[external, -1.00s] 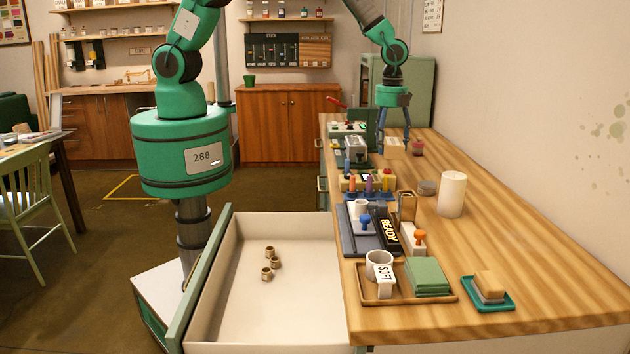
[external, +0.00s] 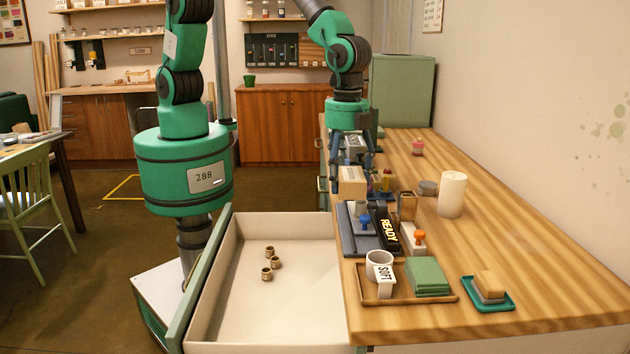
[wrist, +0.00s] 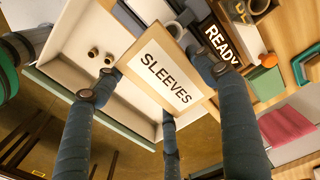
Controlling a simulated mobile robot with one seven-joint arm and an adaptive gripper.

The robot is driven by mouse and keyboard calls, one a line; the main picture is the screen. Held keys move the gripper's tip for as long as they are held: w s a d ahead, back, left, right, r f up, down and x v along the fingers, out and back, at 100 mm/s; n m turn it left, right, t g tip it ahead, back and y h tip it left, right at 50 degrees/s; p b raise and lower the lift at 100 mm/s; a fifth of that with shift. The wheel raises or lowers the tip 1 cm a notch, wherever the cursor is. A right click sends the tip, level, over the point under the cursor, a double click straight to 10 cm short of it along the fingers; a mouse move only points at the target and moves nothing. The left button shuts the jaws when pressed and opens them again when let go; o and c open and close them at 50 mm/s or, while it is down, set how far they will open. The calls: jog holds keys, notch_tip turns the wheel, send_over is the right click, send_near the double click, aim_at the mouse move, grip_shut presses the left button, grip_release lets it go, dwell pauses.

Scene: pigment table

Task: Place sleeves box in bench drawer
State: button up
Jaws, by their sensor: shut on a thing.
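The sleeves box (external: 352,181) is a small tan box. In the wrist view its white label reading SLEEVES (wrist: 165,79) faces the camera. My gripper (external: 351,178) is shut on the box and holds it above the near-left part of the bench, close to the drawer's far right corner. In the wrist view my fingers (wrist: 150,75) are around the box. The bench drawer (external: 222,316) is pulled open, a wide white tray with a green front.
On the bench stand a READY block (external: 386,232), a wooden tray (external: 447,294) with a mug and green cloths, a sponge on a teal dish (external: 489,290), and a white cylinder (external: 452,194). The drawer's right and near floor is free.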

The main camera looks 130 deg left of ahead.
jog(key=s+d+b, duration=0.2)
jog(key=d+b, duration=0.1)
jog(key=d, duration=1.1)
jog(key=b, duration=0.2)
send_over(259, 319)
notch_tip(259, 319, down, 17)
jog(key=shift+w+d+f+n, duration=0.1)
jog(key=shift+w+f+n, duration=0.05)
jog(key=shift+f+n, duration=0.25)
jog(key=shift+f+b, duration=0.75)
jog(key=shift+f, duration=2.4)
jog(key=shift+f+b, duration=0.45)
jog(key=shift+f, duration=1.4)
jog(key=shift+f, duration=0.15)
